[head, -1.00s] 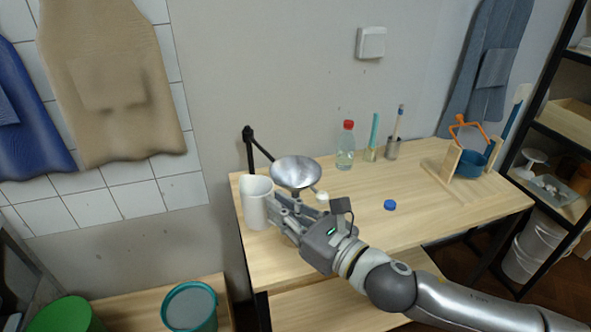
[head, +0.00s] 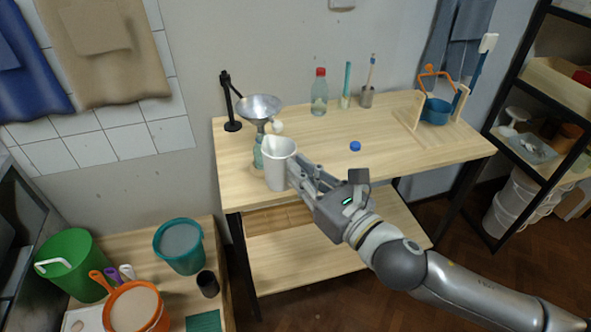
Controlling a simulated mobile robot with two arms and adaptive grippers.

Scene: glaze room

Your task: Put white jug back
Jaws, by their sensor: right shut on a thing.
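The white jug (head: 280,168) is in the head view, upright near the front left of the wooden table (head: 330,165). My right gripper (head: 294,170) is shut on it from the right side. The jug overlaps the table's front edge in the picture, and I cannot tell whether its base touches the top. A clear bottle (head: 258,152) stands partly hidden just behind the jug, under a metal funnel (head: 260,106). My left gripper is not in view.
A black stand (head: 230,108) is beside the funnel. A red-capped bottle (head: 319,93) stands at the back; a blue cap (head: 355,146) lies mid-table. At lower left, a low bench holds a teal bucket (head: 180,247), a green bucket (head: 72,262) and an orange bucket (head: 134,308).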

